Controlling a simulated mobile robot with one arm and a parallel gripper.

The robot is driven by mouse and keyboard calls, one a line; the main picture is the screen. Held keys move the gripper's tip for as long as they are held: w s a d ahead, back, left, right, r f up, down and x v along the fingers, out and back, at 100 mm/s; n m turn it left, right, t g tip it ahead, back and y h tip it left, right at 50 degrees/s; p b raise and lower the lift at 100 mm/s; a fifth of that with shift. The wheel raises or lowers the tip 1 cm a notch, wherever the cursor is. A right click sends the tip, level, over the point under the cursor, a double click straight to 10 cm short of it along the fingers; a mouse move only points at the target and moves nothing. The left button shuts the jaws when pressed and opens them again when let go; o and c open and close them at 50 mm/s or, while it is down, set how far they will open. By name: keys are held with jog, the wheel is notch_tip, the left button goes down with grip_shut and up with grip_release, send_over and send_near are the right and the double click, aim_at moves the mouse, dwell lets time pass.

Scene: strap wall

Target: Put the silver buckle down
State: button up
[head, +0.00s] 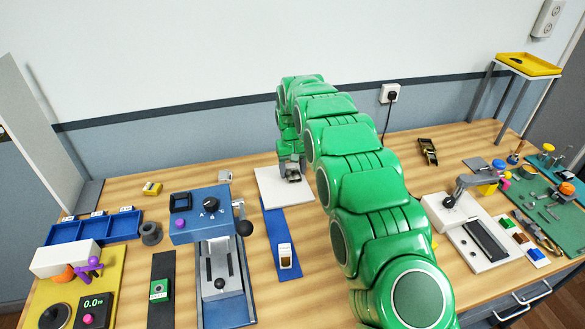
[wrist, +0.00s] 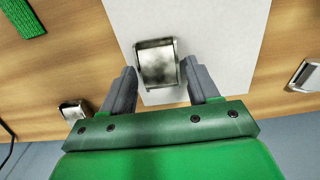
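The silver buckle (wrist: 157,63) is between the two fingers of my gripper (wrist: 160,72) in the wrist view, with both fingertips against its sides. In the head view the buckle (head: 293,179) shows just below my gripper (head: 291,165), over the white pad (head: 268,187). The pad also shows in the wrist view (wrist: 225,35). I cannot tell whether the buckle touches the pad.
A blue strap (head: 277,228) runs from the pad towards the front. A small grey metal piece (head: 225,177) lies left of the pad, and a dark brassy buckle (head: 428,152) at the back right. A blue device (head: 203,226) stands left. My arm hides the table's middle right.

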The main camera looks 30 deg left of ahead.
aim_at(292, 171)
jog(key=shift+o, duration=0.9)
notch_tip(292, 171, up, 12)
jog(key=shift+r, duration=0.1)
